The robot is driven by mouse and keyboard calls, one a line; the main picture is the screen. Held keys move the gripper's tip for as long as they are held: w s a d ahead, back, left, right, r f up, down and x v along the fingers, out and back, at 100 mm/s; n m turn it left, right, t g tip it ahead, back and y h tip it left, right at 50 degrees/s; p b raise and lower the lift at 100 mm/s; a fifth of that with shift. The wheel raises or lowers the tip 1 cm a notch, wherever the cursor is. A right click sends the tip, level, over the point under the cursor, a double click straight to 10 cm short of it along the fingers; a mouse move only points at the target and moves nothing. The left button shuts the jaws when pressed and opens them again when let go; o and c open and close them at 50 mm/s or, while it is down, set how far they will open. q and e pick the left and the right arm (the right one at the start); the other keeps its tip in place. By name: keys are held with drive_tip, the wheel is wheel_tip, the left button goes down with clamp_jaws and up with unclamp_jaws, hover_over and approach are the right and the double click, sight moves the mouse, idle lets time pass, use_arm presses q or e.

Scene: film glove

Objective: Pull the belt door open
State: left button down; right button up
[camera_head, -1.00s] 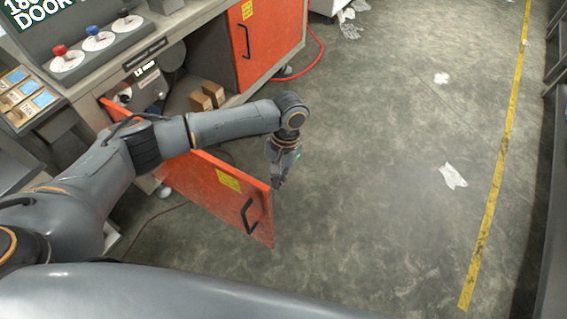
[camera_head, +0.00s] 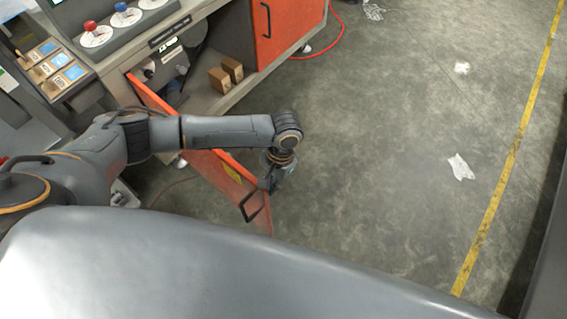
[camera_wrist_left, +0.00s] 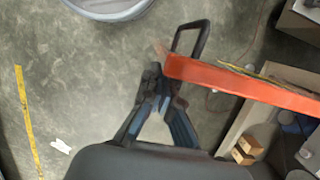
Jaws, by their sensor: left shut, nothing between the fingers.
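The orange belt door (camera_head: 207,167) stands swung out from the cabinet, with the compartment behind it exposed. Its black handle (camera_head: 249,206) is on the outer face near the free edge. In the left wrist view, the door (camera_wrist_left: 240,84) is seen nearly edge-on from above, with its handle (camera_wrist_left: 189,38) sticking out. My left gripper (camera_head: 269,186) is shut and empty at the door's free end. In the wrist view, the gripper (camera_wrist_left: 159,80) is right beside the door's end, on the compartment side, not on the handle. I cannot tell whether it touches.
Two brown boxes (camera_head: 226,75) sit in the open compartment. A second orange door (camera_head: 289,25) is shut at the back. A red hose (camera_head: 328,50) lies on the floor there. White scraps (camera_head: 460,167) lie on the otherwise clear floor to the right, near a yellow line (camera_head: 505,170).

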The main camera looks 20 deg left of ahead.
use_arm(q)
drive_tip(key=s+a+m+p, duration=0.1)
drive_tip(key=s+a+p, duration=0.3)
drive_tip(key=s, duration=0.4)
drive_tip(key=s+a+m+p, duration=0.2)
drive_tip(key=s+a+p, duration=0.2)
drive_tip(key=s, duration=0.5)
drive_tip(key=shift+s+a+r+m+y+p, duration=0.2)
drive_tip(key=shift+a+m+y+p, duration=0.05)
drive_tip(key=shift+m+y+p, duration=0.1)
